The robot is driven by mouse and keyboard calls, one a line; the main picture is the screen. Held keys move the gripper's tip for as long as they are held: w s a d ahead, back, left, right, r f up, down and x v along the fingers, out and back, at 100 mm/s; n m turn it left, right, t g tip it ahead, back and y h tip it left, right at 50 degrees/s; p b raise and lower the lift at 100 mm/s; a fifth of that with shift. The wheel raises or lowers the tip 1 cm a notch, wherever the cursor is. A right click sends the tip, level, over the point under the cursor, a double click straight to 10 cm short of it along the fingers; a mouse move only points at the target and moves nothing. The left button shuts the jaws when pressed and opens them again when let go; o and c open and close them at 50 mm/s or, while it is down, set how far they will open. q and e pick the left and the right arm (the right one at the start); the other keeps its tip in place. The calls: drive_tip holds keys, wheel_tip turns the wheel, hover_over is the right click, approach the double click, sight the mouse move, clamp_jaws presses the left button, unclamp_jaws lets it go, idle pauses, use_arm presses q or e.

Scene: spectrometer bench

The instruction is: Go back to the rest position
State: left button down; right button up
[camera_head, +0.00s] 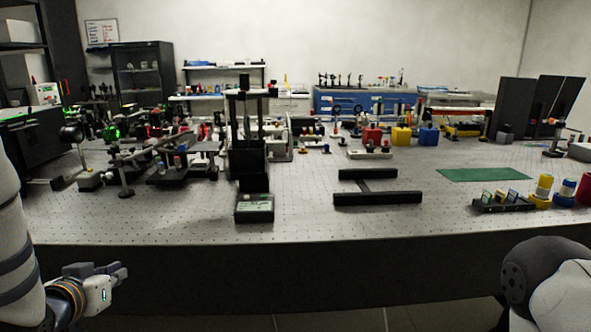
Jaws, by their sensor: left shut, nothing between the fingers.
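My left gripper (120,273) is at the lower left of the head view, in front of the bench's dark front side and below its top. Its fingers point right and are shut with nothing between them. It is apart from the bench objects. My right arm (545,283) shows at the lower right as a dark joint and a white link. My right gripper is out of the picture.
A perforated optical bench (330,225) spans the view. Near its front edge are a black instrument (254,208), a black H-shaped frame (377,198) and a small black rack (502,206). A green mat (485,174) lies flat at right. Floor shows below the bench.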

use_arm(q)
drive_tip(key=s+d+f+g+h, duration=0.1)
drive_tip(key=s+d+f+g, duration=0.3)
drive_tip(key=s+f, duration=0.5)
drive_tip(key=s+d+f+g, duration=0.3)
drive_tip(key=s+d+f, duration=0.1)
drive_tip(key=s+f, duration=0.5)
drive_tip(key=s+d+f+g, duration=0.2)
drive_tip(key=s+d+g, duration=0.1)
drive_tip(key=s, duration=0.8)
drive_tip(key=s+d+f+m+g+h, duration=0.1)
drive_tip(key=s+d+f+g, duration=0.2)
drive_tip(key=s, duration=0.8)
drive_tip(key=shift+d+g, duration=0.6)
use_arm(e)
drive_tip(key=shift+s, duration=0.35)
